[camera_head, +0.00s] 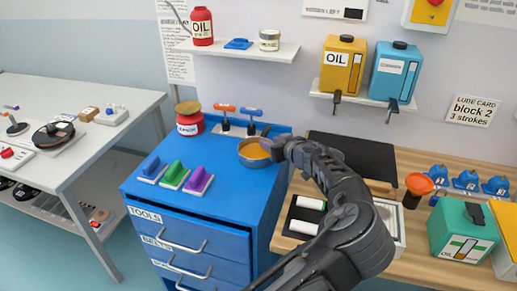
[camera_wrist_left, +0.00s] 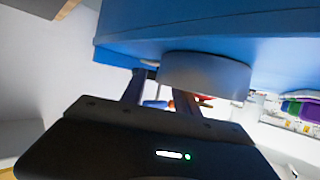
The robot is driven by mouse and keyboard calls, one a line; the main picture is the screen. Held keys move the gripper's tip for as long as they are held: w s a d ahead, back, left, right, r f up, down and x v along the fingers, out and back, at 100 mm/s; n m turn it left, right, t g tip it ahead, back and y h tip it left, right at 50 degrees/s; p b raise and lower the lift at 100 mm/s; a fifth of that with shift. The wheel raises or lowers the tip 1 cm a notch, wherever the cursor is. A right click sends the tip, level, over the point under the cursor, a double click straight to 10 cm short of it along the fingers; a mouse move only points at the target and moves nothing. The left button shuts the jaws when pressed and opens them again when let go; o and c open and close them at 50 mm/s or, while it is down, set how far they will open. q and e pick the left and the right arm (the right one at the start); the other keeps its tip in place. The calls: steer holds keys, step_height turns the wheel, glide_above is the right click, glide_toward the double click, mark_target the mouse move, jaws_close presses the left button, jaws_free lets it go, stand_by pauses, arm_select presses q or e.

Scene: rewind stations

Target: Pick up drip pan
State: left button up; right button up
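The drip pan (camera_head: 251,158) is a round grey pan with amber inside, on the blue cabinet's top near its right edge. My left gripper (camera_head: 276,148) is at the pan's right side. In the left wrist view, the pan (camera_wrist_left: 205,75) shows as a grey curved wall close ahead, with the cabinet above it in the picture. The left gripper's fingers (camera_wrist_left: 160,92) are apart there; the tip of one is hidden by the pan wall. I cannot tell whether they touch it. My right gripper is in neither view.
On the blue cabinet (camera_head: 192,221) are a red tin (camera_head: 190,125), blue, green (camera_head: 174,174) and purple blocks, and T-handled tools (camera_head: 250,113). A wooden bench (camera_head: 420,262) with a black mat and a green can (camera_head: 462,235) lies to the right. A shelf (camera_head: 240,50) hangs above.

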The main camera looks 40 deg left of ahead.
arm_select(q)
steer(key=shift+c, duration=0.5)
jaws_close()
stand_by(1.1)
